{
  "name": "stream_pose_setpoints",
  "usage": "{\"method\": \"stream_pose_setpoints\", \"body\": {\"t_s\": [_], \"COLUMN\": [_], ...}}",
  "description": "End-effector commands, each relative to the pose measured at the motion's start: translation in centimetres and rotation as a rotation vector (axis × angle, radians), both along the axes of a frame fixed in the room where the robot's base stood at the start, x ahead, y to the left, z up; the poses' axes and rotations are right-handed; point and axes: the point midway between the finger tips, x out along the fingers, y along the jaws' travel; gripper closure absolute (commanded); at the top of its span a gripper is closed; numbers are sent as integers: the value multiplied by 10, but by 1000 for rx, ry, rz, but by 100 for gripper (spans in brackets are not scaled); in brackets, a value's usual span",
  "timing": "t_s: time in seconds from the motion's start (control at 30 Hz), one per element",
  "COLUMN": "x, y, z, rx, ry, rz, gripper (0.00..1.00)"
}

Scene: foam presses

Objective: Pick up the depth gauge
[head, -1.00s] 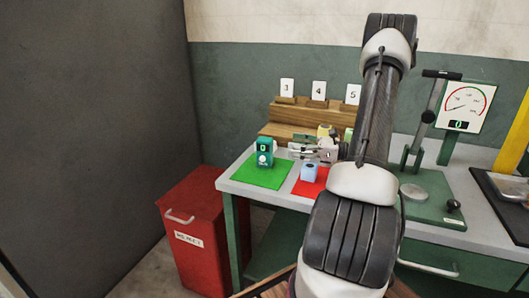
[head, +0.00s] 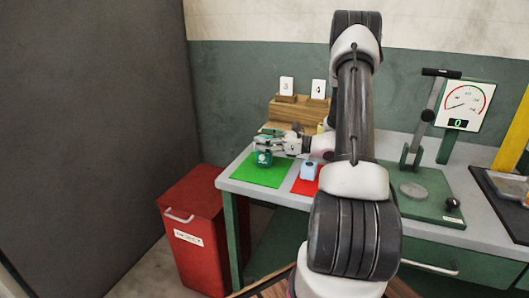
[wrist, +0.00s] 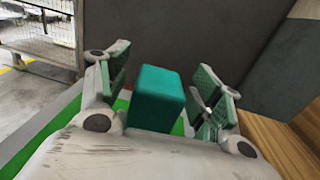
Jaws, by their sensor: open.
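The depth gauge is a green block-like device (head: 264,159) standing on the green mat (head: 246,176) at the left end of the bench. In the wrist view its green body (wrist: 157,97) stands between the two fingers. My gripper (head: 266,145) is open, with one finger on each side of the gauge; it also shows in the wrist view (wrist: 160,88). I cannot tell whether either finger touches it. The gripper hides the upper part of the gauge in the head view.
A light blue block (head: 309,170) sits on the red mat (head: 303,187) just right of the gauge. A wooden rack (head: 297,108) with number cards stands behind. A press (head: 418,195) with a dial is to the right. A red reject bin (head: 188,235) stands left of the bench.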

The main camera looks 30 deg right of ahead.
Motion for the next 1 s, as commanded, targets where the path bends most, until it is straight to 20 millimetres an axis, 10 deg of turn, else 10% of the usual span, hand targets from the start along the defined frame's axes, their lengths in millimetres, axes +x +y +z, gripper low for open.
{"method": "stream_pose_setpoints", "body": {"t_s": [0.4, 0.7, 1.0], "x": [-1, 0, 0], "y": [-1, -1, -1], "z": [0, 7, 66], "rx": [0, -1, -4], "ry": [0, -2, -5], "rz": [0, 0, 0], "gripper": [88, 88, 88]}}
